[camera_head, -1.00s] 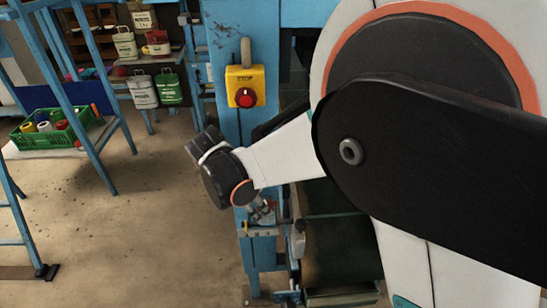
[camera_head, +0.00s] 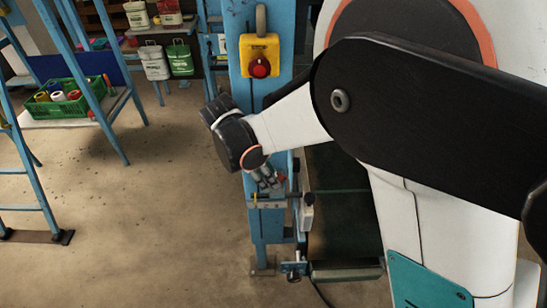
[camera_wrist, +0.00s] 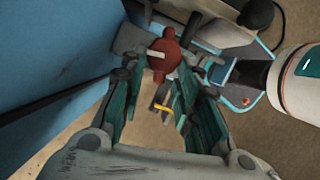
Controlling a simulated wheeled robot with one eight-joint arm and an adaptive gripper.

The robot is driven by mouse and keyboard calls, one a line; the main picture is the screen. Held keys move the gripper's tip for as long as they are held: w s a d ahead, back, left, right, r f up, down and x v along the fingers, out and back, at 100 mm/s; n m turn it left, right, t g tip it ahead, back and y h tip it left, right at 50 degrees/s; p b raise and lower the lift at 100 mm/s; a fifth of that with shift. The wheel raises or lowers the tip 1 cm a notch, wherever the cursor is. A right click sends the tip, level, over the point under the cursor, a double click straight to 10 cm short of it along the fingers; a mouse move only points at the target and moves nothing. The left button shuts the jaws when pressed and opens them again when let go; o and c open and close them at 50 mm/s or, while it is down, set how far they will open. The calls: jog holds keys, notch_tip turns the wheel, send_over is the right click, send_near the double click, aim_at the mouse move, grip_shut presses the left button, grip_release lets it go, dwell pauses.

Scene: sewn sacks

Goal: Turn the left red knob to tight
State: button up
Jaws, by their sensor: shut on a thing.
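The red knob (camera_wrist: 166,55) shows in the wrist view at the far end of my gripper (camera_wrist: 167,66). It has rounded lobes, and a pale pointer-like strip lies beside it. The teal-lined fingers stand on either side of the knob and are shut on it. In the head view my gripper (camera_head: 266,181) is at the blue post (camera_head: 237,110), low on its front, with a small red part (camera_head: 281,177) beside the fingers. My wrist hides much of that spot. I cannot read any tight marking.
A yellow box (camera_head: 249,50) with a red button is on the post above my wrist. A dark belt (camera_head: 335,215) runs right of the post. A green crate (camera_head: 68,103) with spools is on a left shelf. Open floor (camera_head: 130,230) lies left.

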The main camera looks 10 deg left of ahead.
jog(key=shift+w+a+m+g, duration=0.15)
jog(key=shift+m+g, duration=0.1)
jog(key=shift+m, duration=0.45)
jog(key=shift+w+m+g, duration=0.15)
jog(key=shift+m+g, duration=0.1)
jog(key=shift+m, duration=0.45)
jog(key=o, duration=1)
jog(key=shift+o, duration=0.2)
jog(key=v, duration=1.2)
jog(key=shift+a, duration=0.15)
